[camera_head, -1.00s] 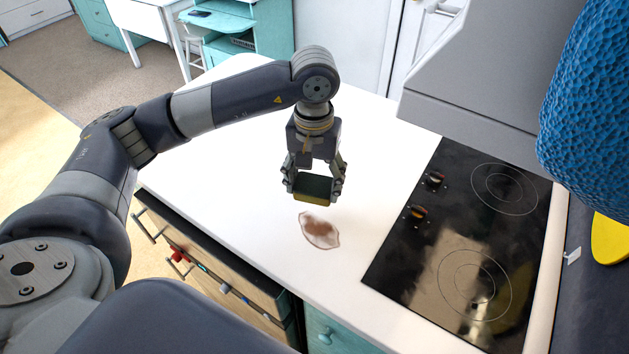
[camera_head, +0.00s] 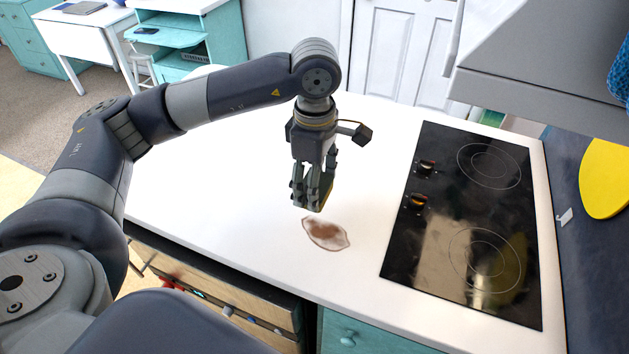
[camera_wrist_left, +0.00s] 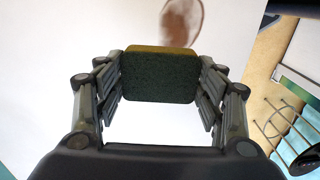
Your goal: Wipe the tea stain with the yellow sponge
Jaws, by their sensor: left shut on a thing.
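The tea stain (camera_head: 326,233) is a brown blotch with a darker outline on the white countertop (camera_head: 250,240). It also shows at the top of the left wrist view (camera_wrist_left: 181,18). My left gripper (camera_head: 313,197) is shut on the sponge, just behind the stain in the head view. The sponge (camera_wrist_left: 160,75) has a dark green face and a yellow edge, and sits between the fingertips in the left wrist view. In the head view the fingers hide most of it. I cannot tell whether the sponge touches the counter. My right gripper is not in view.
A black cooktop (camera_head: 465,220) with two knobs lies right of the stain. A grey hood (camera_head: 545,60) hangs above it. The counter around the stain is clear.

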